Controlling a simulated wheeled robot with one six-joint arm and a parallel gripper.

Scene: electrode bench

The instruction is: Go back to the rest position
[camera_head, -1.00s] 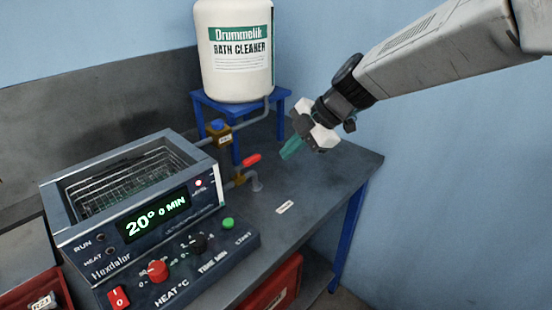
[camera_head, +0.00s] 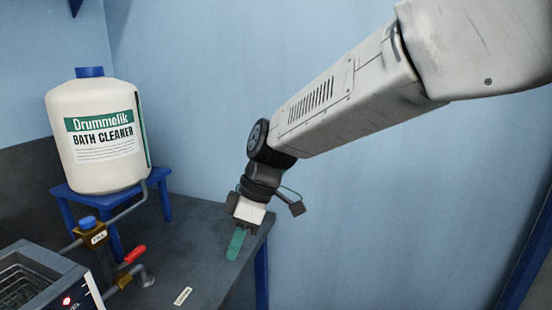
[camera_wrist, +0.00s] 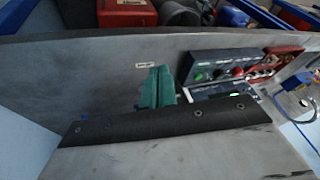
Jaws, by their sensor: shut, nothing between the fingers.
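My gripper (camera_head: 236,244) hangs at the end of my arm over the right end of the grey bench (camera_head: 205,262), its green fingers pointing down. The fingers are together with nothing held between them. In the wrist view my gripper (camera_wrist: 158,88) shows as two green fingers side by side, with the bench top around them. No object touches the fingers in either view.
A white Bath Cleaner drum (camera_head: 98,140) stands on a blue stand (camera_head: 165,205) to the left. A red-handled valve (camera_head: 134,254) and the heated bath (camera_head: 40,280) are at lower left. A red box (camera_wrist: 126,12) shows in the wrist view. The right side is open wall.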

